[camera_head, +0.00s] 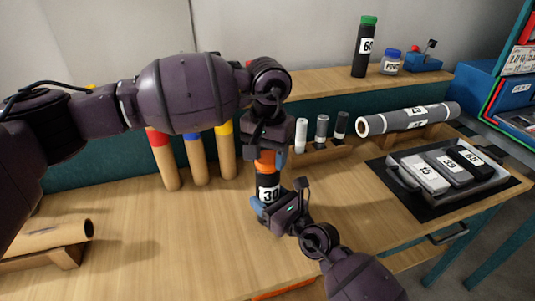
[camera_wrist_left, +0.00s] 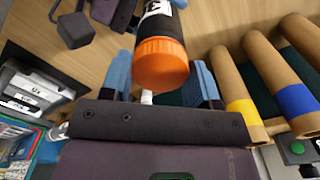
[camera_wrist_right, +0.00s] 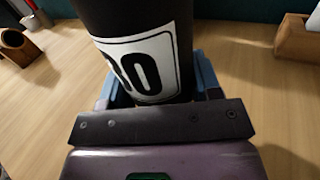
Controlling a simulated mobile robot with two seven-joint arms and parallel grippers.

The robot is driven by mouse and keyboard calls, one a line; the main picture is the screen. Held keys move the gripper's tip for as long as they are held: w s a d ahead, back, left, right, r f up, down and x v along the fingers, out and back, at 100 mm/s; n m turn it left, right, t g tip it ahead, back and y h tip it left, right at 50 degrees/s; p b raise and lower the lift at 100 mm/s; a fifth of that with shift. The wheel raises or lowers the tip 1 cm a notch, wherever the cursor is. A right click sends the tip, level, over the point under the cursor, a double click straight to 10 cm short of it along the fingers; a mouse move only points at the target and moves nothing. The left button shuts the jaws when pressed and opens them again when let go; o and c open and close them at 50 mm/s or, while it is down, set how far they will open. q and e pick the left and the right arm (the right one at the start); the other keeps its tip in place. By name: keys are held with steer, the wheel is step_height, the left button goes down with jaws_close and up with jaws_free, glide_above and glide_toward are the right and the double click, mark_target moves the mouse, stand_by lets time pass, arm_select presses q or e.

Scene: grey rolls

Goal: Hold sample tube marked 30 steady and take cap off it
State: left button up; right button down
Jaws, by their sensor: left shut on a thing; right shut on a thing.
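The black sample tube marked 30 (camera_head: 268,192) stands upright over the wooden bench in the head view. Its orange cap (camera_head: 265,159) is on top, right under my left gripper (camera_head: 265,153). My left gripper is shut on the cap from above; the left wrist view shows the orange cap (camera_wrist_left: 162,62) between its blue fingers. My right gripper (camera_head: 266,206) is shut around the lower tube body from the front. In the right wrist view the black tube (camera_wrist_right: 140,22) with its white label fills the space between the fingers. The tube's base is hidden behind my right gripper.
Cardboard tubes with red, blue and yellow bands (camera_head: 198,158) stand behind to the left. Three small tubes (camera_head: 321,131) sit in a rack, near a long grey roll (camera_head: 410,118). A tray (camera_head: 404,184) lies at right. A green-capped bottle (camera_head: 363,50) stands on the shelf.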

arm_select(q)
steer(key=n, duration=1.9)
steer(key=shift+r+n, duration=0.1)
steer(key=shift+n, duration=0.3)
steer(key=n, duration=0.6)
steer(key=shift+n, duration=0.4)
steer(key=n, duration=1.6)
